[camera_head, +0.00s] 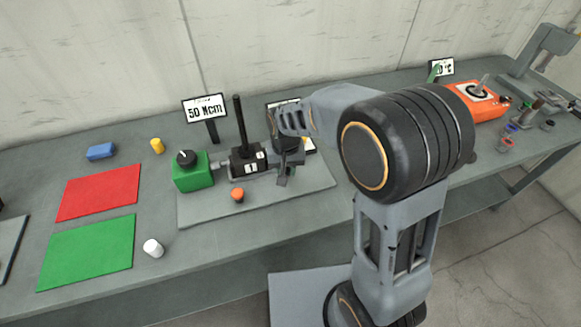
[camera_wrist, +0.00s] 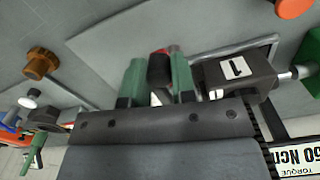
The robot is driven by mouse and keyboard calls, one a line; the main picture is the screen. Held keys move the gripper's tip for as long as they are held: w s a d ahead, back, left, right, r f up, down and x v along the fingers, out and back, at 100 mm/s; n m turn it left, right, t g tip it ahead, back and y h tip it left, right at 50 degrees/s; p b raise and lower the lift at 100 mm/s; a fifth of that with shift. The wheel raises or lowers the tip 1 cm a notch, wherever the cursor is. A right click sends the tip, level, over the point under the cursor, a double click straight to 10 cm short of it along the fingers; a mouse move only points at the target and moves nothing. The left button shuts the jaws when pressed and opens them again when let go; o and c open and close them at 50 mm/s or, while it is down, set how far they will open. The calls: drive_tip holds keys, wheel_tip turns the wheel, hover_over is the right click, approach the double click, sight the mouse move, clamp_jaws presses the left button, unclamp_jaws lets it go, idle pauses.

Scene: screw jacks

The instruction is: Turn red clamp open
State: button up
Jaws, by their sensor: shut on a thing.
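The red clamp (camera_wrist: 158,68) shows in the wrist view as a small dark red and black piece. It sits between the two green fingers of my gripper (camera_wrist: 158,80), which are shut on it. In the head view my gripper (camera_head: 284,172) points down at the right end of the black block (camera_head: 247,160) marked 1, and the arm hides the clamp there. The black block (camera_wrist: 236,74) is just right of the fingers in the wrist view. How far the clamp is turned cannot be told.
A tall black lever (camera_head: 240,120) rises from the black block. A green box (camera_head: 192,172) with a black knob stands left. An orange knob (camera_head: 237,195) is in front. A sign (camera_head: 205,108) stands behind. Red (camera_head: 98,192) and green (camera_head: 87,250) mats lie left.

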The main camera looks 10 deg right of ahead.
drive_tip(key=shift+w+a+m+b, duration=0.15)
drive_tip(key=shift+a+m, duration=0.55)
drive_tip(key=shift+m, duration=0.9)
drive_tip(key=shift+w+a+m+b, duration=0.15)
drive_tip(key=shift+a+m, duration=0.6)
drive_tip(key=shift+m, duration=0.85)
drive_tip(key=shift+w+a+m+b, duration=0.1)
drive_tip(key=shift+a+m+b, duration=0.15)
drive_tip(key=shift+a+m, duration=0.9)
drive_tip(key=shift+d+m, duration=0.4)
drive_tip(key=shift+m, duration=0.25)
drive_tip(key=o, duration=0.9)
wheel_tip(320, 180, up, 14)
drive_tip(key=shift+f+b, duration=0.1)
drive_tip(key=shift+b, duration=0.3)
